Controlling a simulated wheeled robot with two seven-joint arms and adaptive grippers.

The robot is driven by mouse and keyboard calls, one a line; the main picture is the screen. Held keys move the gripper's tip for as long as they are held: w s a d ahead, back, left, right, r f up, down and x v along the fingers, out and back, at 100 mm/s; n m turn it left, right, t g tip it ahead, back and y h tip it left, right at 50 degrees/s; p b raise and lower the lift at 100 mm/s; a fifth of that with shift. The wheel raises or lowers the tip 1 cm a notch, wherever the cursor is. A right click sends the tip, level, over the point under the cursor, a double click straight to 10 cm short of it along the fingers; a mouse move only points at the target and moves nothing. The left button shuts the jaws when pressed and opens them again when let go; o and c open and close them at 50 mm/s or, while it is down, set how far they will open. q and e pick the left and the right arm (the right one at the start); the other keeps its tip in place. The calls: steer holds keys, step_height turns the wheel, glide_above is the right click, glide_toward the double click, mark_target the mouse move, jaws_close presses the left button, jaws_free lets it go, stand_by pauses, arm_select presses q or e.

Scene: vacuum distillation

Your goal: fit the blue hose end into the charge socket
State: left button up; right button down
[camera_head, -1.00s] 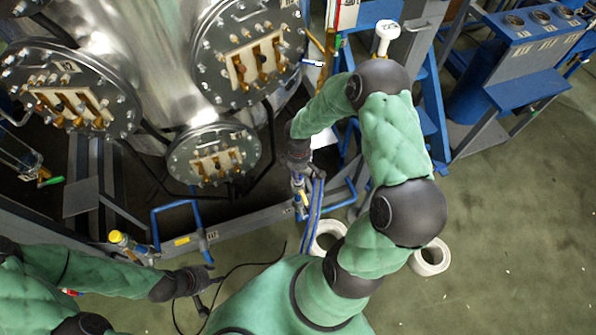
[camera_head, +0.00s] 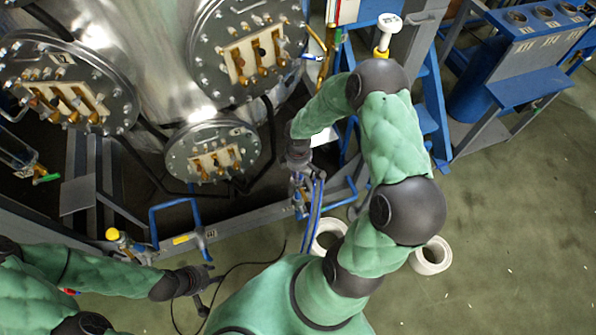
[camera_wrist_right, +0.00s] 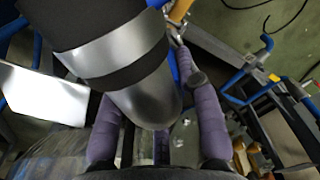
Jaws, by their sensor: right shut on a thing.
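My right gripper (camera_head: 298,174) is at the end of the bent green arm, over the low rail in front of the steel vessel. In the right wrist view its purple fingers (camera_wrist_right: 176,45) close around a small blue part (camera_wrist_right: 172,72), probably the blue hose end, mostly hidden by a dark cylinder with silver bands (camera_wrist_right: 112,52). Blue hose lengths (camera_head: 315,207) hang just below this gripper in the head view. A brass-coloured fitting (camera_wrist_right: 181,10) lies just beyond the fingertips; I cannot tell if it is the charge socket. My left gripper (camera_head: 202,282) is low at left, its finger opening unclear.
The steel vessel (camera_head: 160,95) with bolted flanges fills the upper left. A blue bent-pipe frame (camera_head: 176,208) and a yellow knob (camera_head: 112,233) stand on the rail. White rings (camera_head: 432,257) lie on the floor. A blue stand (camera_head: 520,55) is at upper right; the right floor is open.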

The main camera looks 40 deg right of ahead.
steer(key=shift+f+b, duration=0.5)
steer(key=shift+f, duration=0.15)
steer(key=c, duration=0.8)
jaws_free()
step_height(320, 180, up, 12)
steer(key=shift+w+r, duration=0.1)
